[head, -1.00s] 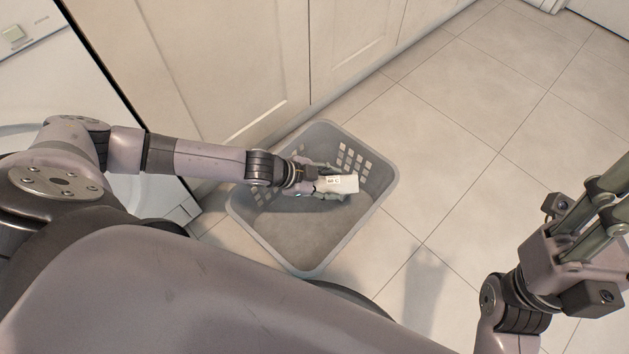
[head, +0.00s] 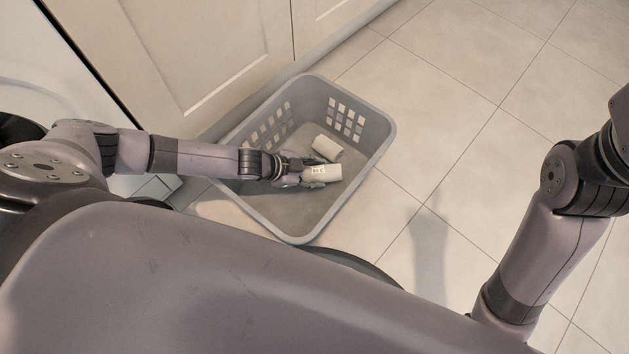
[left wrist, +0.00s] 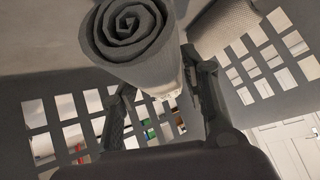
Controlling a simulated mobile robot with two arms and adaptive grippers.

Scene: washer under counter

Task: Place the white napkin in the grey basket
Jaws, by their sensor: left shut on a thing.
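A rolled white napkin (head: 326,174) is between the fingers of my left gripper (head: 304,172), which is shut on it inside the grey basket (head: 290,236). In the left wrist view the held napkin (left wrist: 140,45) shows its spiral end, with the fingers of the left gripper (left wrist: 165,95) around it. A second pale roll (head: 327,148) lies in the basket just beyond the held one, seemingly near the floor. It may be the textured roll (left wrist: 228,28) at the top of the left wrist view. My right gripper is outside the head view; only the right arm shows.
The basket has slotted walls and stands on the tiled floor (head: 460,110), close to a cream cabinet (head: 200,50). A white appliance (head: 40,75) is at the left. The floor right of the basket is clear.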

